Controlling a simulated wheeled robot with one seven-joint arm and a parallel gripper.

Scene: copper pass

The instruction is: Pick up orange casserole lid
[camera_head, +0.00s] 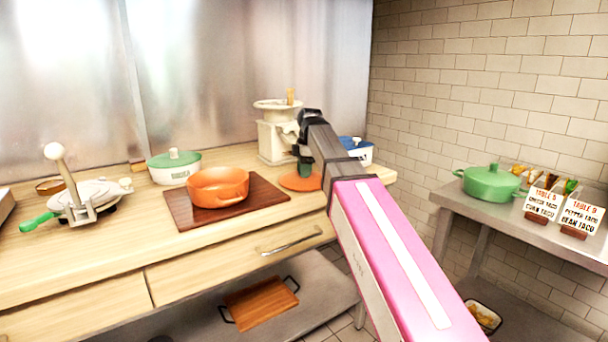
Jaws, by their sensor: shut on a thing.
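The orange casserole lid (297,182) is a flat orange disc at the right part of the wooden counter, just right of the dark board. My gripper (305,166) reaches down over it and is shut on its knob; the fingertips are small and partly hidden by my arm. I cannot tell whether the lid touches the counter or hangs just above it. The open orange casserole (217,187) stands on the dark wooden board (186,217), left of the lid.
A white pot with a green lid (174,167) stands behind the casserole. A cream grinder (276,135) and a white pot with a blue lid (357,150) stand near my arm. A tortilla press (88,195) is at left. A green pot (491,183) sits on the right steel table.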

